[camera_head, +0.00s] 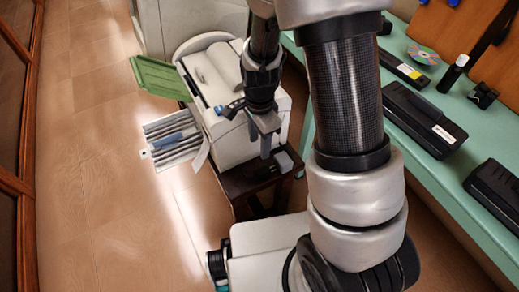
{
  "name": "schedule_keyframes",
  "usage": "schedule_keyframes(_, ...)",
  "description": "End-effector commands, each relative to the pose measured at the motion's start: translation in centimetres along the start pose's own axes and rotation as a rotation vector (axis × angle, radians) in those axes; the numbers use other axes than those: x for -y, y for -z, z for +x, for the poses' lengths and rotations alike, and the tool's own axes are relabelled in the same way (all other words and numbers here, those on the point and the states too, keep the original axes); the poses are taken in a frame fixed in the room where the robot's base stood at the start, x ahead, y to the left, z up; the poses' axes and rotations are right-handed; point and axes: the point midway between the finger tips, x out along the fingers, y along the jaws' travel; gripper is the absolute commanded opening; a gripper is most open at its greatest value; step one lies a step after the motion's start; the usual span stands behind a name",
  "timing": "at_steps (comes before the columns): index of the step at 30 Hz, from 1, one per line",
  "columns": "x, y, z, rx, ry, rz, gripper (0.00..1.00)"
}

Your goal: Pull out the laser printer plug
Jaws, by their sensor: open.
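A pale laser printer (222,77) stands left of the centre on a small dark stand (239,186). A green tray sticks out from its left side. My gripper (266,143) hangs over the printer's near right side, pointing down, with its fingers apart and nothing seen between them. A small grey block (284,161) sits on the stand just below and right of the fingertips. It may be the plug, but it is too small to tell. My arm hides part of the printer's right side and the space behind it.
A long green table (426,106) runs along the right with black devices (424,119), a disc (422,54) and a small bottle (453,74). A slatted panel (172,139) lies left of the printer. The wooden floor (95,170) at left is clear.

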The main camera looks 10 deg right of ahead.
Motion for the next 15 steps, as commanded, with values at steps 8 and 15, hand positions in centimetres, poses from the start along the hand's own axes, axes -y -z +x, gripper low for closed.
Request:
schedule_keyframes(8, 0.0, 0.0, -2.3, 0.0, -0.001, 0.0, 0.44)
schedule_keyframes(15, 0.0, 0.0, -2.3, 0.0, -0.001, 0.0, 0.44)
